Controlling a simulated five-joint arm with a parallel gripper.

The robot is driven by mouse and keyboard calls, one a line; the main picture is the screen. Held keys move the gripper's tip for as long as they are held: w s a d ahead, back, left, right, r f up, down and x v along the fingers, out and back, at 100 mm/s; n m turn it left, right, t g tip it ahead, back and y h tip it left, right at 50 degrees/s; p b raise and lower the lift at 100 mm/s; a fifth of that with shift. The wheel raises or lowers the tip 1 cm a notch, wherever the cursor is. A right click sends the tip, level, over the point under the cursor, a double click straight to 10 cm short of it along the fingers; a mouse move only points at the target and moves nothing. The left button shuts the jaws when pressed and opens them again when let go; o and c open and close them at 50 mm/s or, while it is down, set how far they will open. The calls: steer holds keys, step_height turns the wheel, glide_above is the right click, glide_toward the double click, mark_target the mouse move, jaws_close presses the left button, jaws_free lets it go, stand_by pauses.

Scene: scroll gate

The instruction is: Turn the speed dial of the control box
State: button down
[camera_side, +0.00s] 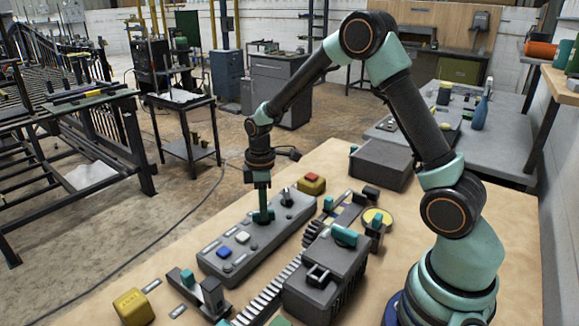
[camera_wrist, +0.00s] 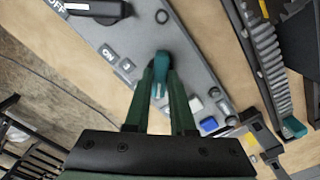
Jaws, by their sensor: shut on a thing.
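The control box (camera_side: 215,262) is a long grey panel lying on the wooden table. It carries a blue button (camera_side: 224,252), a white button (camera_side: 242,237) and a black lever switch (camera_side: 287,197) at its far end. My gripper (camera_side: 263,212) points down onto the panel between the white button and the switch. In the wrist view my gripper (camera_wrist: 161,84) is shut on the teal knob of the speed dial (camera_wrist: 160,61). The fingers hide part of the dial. The blue button also shows in the wrist view (camera_wrist: 208,124).
A toothed rack (camera_side: 268,297) and a dark grey housing (camera_side: 325,283) stand right of the panel. A yellow block with a red top (camera_side: 311,184) is behind it, another yellow block (camera_side: 133,307) at the front left. A grey box (camera_side: 381,164) stands at the back.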

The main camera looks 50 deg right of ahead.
steer(key=shift+r, duration=0.1)
steer(key=c, duration=0.8)
jaws_free()
steer(key=shift+o, duration=0.2)
step_height(320, 180, up, 12)
steer(key=shift+r, duration=0.1)
steer(key=s+a+r+m+t, duration=0.2)
steer(key=s+r+m, duration=0.1)
steer(key=s, duration=0.4)
steer(key=s+a+r+m+t, duration=0.2)
steer(key=s+r+m+t, duration=0.1)
steer(key=s+m, duration=0.3)
steer(key=shift+s+a+r+t, duration=0.25)
steer(key=shift+s+r+t, duration=0.1)
steer(key=shift+s, duration=0.5)
